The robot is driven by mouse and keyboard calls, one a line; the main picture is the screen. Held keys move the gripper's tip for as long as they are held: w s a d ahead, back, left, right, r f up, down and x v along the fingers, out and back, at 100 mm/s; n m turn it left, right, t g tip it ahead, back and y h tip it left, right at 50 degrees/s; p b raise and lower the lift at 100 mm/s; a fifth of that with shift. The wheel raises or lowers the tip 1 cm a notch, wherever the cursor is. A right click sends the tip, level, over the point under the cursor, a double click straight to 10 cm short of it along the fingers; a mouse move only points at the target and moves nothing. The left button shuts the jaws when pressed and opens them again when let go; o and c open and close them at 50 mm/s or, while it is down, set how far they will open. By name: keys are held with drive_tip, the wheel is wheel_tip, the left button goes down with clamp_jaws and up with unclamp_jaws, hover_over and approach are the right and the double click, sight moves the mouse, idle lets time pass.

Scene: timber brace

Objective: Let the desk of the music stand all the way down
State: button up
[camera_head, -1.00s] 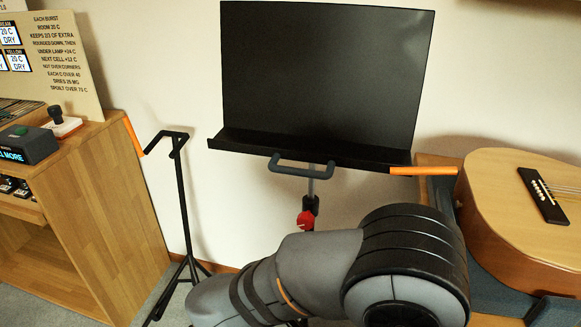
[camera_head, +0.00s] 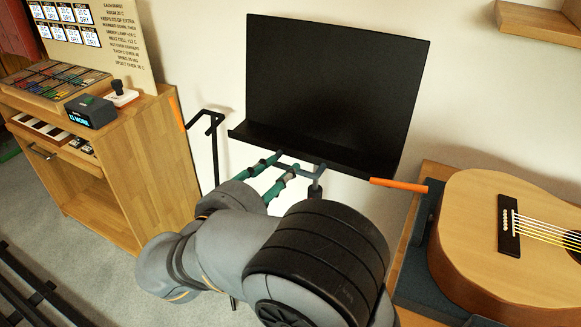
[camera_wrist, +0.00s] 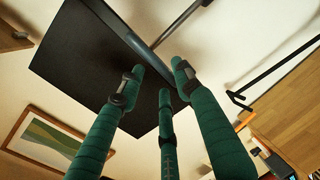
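The music stand's black desk (camera_head: 330,85) is tilted back, with a ledge (camera_head: 300,150) along its lower edge. A grey handle bar (camera_head: 302,167) sticks out in front below the ledge. My gripper (camera_head: 275,170) has green-wrapped fingers that reach up to this bar. In the wrist view the fingers (camera_wrist: 160,75) are spread, with gaps between them, on either side of a grey bar under the desk (camera_wrist: 85,65). I cannot tell whether any finger touches it. The stand's post (camera_head: 315,190) shows just below the handle; my arm hides the lower part.
A wooden cabinet (camera_head: 150,160) stands at left, with a thin black stand (camera_head: 214,150) beside it. An orange strip (camera_head: 398,185) lies at the ledge's right end. A guitar (camera_head: 480,220) lies at right, and a wooden shelf (camera_head: 545,20) is above it.

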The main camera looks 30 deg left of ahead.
sight(287, 167)
drive_tip(key=shift+x, duration=2.15)
drive_tip(key=shift+c, duration=0.3)
drive_tip(key=c, duration=0.7)
clamp_jaws()
